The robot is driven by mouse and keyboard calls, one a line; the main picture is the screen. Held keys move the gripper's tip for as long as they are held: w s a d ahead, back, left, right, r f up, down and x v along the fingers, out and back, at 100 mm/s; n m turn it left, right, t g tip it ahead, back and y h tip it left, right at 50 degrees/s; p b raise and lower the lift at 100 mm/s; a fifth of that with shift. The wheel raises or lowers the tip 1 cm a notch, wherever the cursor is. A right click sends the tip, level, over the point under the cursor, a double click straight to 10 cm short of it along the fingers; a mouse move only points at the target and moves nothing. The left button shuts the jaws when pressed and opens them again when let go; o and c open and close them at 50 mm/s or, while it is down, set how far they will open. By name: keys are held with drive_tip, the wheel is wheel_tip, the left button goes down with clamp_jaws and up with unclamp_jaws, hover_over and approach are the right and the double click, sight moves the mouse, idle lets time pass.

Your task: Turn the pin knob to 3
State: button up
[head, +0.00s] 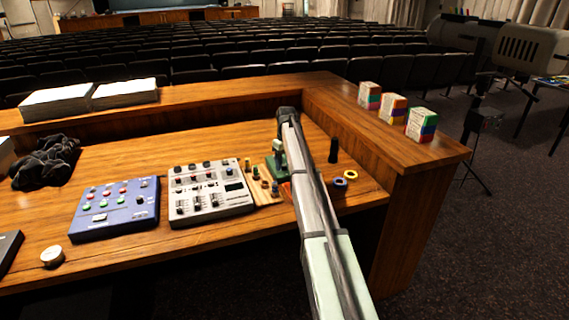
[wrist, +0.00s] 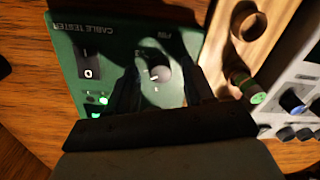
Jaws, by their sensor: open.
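The green cable tester (head: 272,170) lies on the desk near my arm, which partly covers it; it also shows in the wrist view (wrist: 95,45). The PIN knob (wrist: 158,68) is dark and round with a light face. Its white mark points toward the lower left of the knob in the wrist view; the small numbers around it are too blurred to read surely. My gripper (wrist: 160,82) is open, with one dark finger on each side of the knob. I cannot tell whether the fingers touch it. The gripper is hard to make out in the head view.
The tester also has a rocker switch (wrist: 88,65) and lit green lights. A wooden board (wrist: 240,45) with round parts stands right beside it, then a grey mixer (head: 208,190) and a blue control box (head: 115,208). Tape rolls (head: 345,180) and a black cylinder (head: 333,150) lie right of my arm.

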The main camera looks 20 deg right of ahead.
clamp_jaws()
idle(0.5)
drive_tip(key=shift+m, duration=0.3)
drive_tip(key=m, duration=1.1)
drive_tip(key=shift+s+t, duration=0.1)
drive_tip(key=shift+t, duration=0.2)
drive_tip(key=shift+m, duration=0.3)
unclamp_jaws()
